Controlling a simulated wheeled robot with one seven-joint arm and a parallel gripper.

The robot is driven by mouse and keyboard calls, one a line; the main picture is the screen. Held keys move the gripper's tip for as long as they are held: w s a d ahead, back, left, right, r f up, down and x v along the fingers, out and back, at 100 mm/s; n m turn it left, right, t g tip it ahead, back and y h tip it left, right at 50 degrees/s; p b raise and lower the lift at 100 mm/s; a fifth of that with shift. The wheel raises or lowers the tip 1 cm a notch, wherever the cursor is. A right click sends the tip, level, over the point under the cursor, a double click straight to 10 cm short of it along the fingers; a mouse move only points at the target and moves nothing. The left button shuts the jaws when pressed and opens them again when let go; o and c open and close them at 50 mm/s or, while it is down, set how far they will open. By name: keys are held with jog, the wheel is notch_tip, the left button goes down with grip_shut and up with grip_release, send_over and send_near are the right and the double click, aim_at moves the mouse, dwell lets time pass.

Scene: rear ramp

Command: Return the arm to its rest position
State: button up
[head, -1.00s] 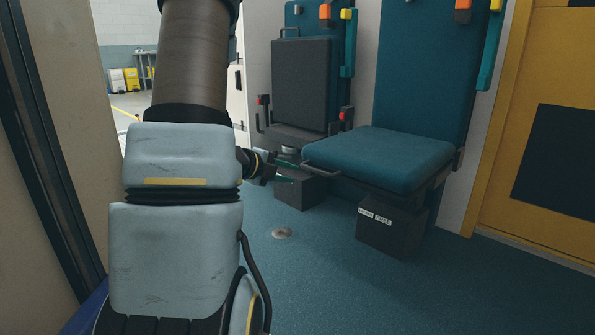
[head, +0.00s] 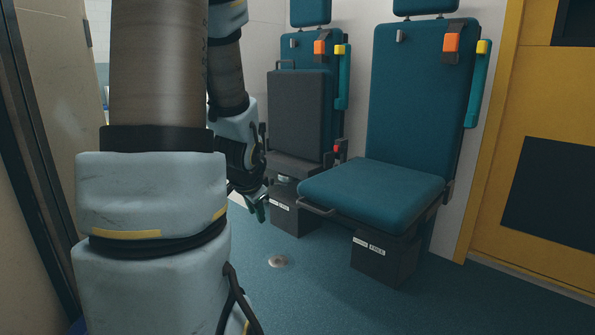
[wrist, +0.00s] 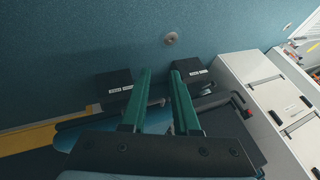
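My arm (head: 150,195) rises large at the left of the head view, and its far section bends down behind it. My gripper (head: 259,211) hangs at the far end, pointing down in front of the left, folded seat. In the wrist view my gripper (wrist: 161,71) has its two green fingers apart, with nothing held between them. The near arm links hide part of the far arm in the head view.
The folded seat (head: 297,115) and the lowered teal seat (head: 372,188) stand on dark boxes at the wall. A metal disc (head: 277,261) lies on open blue floor. White cabinets (wrist: 268,105) show in the wrist view. A yellow door (head: 500,215) is at the right.

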jog(key=s+d+r+n+g+p, duration=0.2)
jog(key=s+n, duration=0.2)
jog(key=s, duration=0.2)
jog(key=s+d+r+n+g+p, duration=0.1)
jog(key=s+d+r+n+g, duration=0.1)
jog(key=s+n+g, duration=0.3)
notch_tip(320, 180, up, 37)
jog(key=s+m+t+p, duration=0.1)
jog(key=t+p, duration=0.1)
jog(key=p, duration=3.5)
jog(key=shift+s+a+p, duration=0.2)
jog(key=shift+a+p, duration=0.1)
jog(key=shift+p, duration=0.1)
